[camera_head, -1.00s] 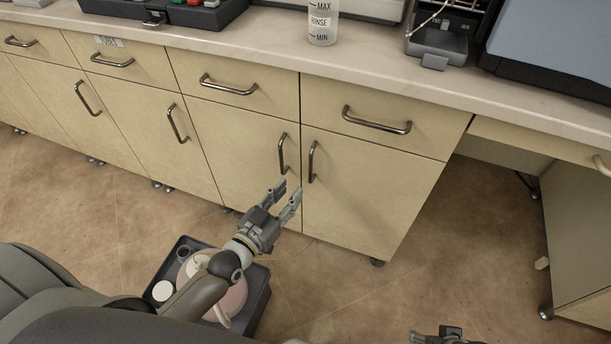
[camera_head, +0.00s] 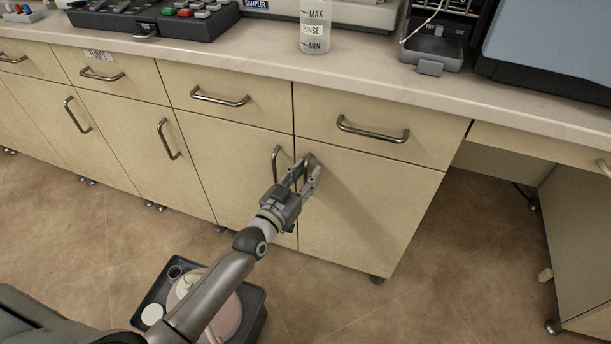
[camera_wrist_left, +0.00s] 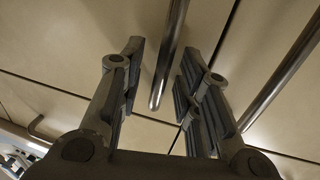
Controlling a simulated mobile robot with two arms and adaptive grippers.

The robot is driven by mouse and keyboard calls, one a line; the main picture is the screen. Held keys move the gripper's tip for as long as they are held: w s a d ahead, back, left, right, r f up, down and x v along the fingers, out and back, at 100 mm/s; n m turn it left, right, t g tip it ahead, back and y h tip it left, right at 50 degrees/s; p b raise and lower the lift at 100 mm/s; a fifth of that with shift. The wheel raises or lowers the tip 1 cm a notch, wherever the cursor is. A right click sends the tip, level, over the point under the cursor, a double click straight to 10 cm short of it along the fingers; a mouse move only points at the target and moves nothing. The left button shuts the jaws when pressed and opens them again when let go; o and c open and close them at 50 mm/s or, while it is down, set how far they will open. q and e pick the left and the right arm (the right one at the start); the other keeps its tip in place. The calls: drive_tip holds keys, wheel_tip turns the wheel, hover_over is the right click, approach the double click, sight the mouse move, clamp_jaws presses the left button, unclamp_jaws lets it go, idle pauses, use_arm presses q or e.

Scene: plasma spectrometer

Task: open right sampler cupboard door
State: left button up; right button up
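The right sampler cupboard door (camera_head: 365,205) is shut, a pale wood panel below a drawer. Its upright metal handle (camera_head: 308,163) is partly hidden by my left gripper (camera_head: 308,174). In the left wrist view, the handle (camera_wrist_left: 166,60) lies between the two fingers of my left gripper (camera_wrist_left: 165,80), with gaps at both sides. The fingers are open. The left cupboard door (camera_head: 240,180) beside it is also shut. Its handle (camera_head: 277,165) is just left of the gripper and shows outside the fingers in the left wrist view (camera_wrist_left: 285,75). My right gripper is out of view.
A drawer handle (camera_head: 373,130) sticks out above the door. The countertop (camera_head: 420,90) holds a rinse bottle (camera_head: 315,28). A dark tray (camera_head: 258,308) with a round vessel stands low under my left arm. Floor in front of the door's right side is clear.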

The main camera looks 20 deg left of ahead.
use_arm(q)
drive_tip(key=shift+w, duration=0.1)
clamp_jaws()
idle(0.5)
